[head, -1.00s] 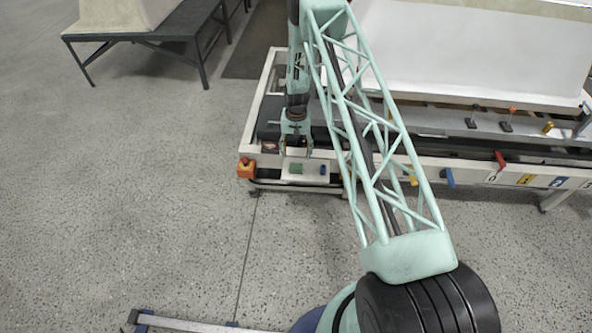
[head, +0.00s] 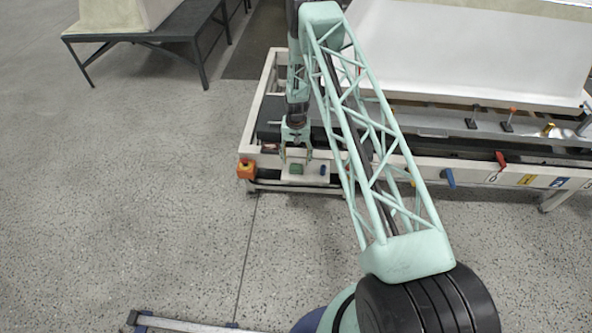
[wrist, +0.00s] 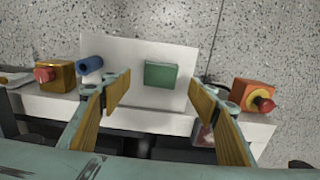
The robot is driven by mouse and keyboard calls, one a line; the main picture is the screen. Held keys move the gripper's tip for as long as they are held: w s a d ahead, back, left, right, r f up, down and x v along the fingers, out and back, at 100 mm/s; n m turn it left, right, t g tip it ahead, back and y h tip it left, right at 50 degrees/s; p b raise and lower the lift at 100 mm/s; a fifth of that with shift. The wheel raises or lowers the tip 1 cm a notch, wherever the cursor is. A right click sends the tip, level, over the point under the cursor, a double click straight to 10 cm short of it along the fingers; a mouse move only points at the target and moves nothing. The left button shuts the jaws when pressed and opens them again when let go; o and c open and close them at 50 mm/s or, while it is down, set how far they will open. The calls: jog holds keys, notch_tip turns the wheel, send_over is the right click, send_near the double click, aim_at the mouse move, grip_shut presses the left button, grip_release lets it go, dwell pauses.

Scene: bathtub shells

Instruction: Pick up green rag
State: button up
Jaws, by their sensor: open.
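The green rag (wrist: 161,75) is a small green block-like shape lying on a white plate (wrist: 120,55) in the wrist view. It also shows in the head view (head: 296,169), small, on the pale shelf at the front end of the frame. In the head view my gripper (head: 297,157) is just above and behind the rag. I cannot tell the exact height gap.
A blue cylinder (wrist: 91,65) stands beside the rag on the plate. A yellow box with a red knob (wrist: 56,75) and an orange emergency-stop box (wrist: 252,95) flank the plate.

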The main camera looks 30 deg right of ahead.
aim_at(296, 167)
jog(key=shift+f+b, duration=0.45)
jog(key=shift+f, duration=1.85)
jog(key=shift+c, duration=0.9)
jog(key=c, duration=0.8)
